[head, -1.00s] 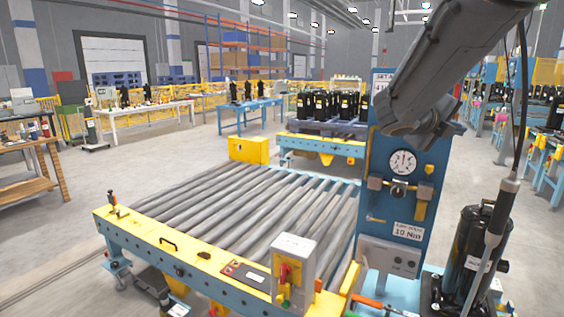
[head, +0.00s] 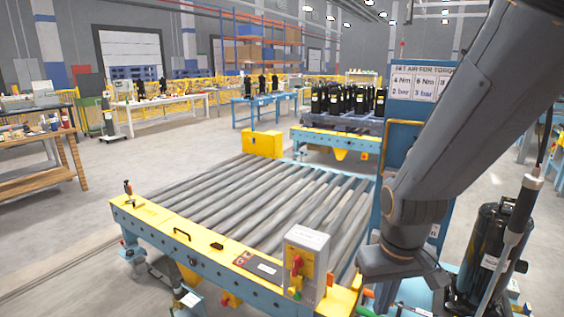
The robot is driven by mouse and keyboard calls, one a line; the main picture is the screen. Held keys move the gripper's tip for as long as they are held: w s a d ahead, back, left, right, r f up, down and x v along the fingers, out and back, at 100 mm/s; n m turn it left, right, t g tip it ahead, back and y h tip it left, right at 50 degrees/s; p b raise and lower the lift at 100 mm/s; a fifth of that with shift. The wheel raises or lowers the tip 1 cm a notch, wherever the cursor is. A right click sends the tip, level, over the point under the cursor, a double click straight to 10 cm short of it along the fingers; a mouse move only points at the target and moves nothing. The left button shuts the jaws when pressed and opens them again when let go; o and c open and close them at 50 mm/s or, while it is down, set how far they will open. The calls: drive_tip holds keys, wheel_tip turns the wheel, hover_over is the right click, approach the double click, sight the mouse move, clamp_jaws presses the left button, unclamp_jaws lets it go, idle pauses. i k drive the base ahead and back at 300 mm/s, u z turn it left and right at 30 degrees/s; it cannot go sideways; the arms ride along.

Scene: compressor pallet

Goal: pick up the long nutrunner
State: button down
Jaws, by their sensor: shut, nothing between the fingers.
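My gripper (head: 402,272) is at the lower end of my grey arm, low over the right end of the roller conveyor and in front of the blue panel. It is shut and empty; its fingertips are hard to make out. A long slim tool (head: 514,236) with a silver and black upper end hangs on a dark hose at the right, in front of a black compressor (head: 490,245). It is apart from my gripper. A green piece and a red piece show on the bench below my gripper. I cannot tell for certain which is the long nutrunner.
The roller conveyor (head: 262,207) with its yellow front rail fills the middle. A grey switch box (head: 307,258) stands on its near right corner. The blue panel (head: 409,110) rises behind my arm. Black compressors stand on a pallet behind.

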sight(531, 184)
drive_tip(key=z, duration=0.1)
drive_tip(key=k, duration=0.85)
drive_tip(key=z, duration=0.95)
drive_tip(key=i, duration=1.15)
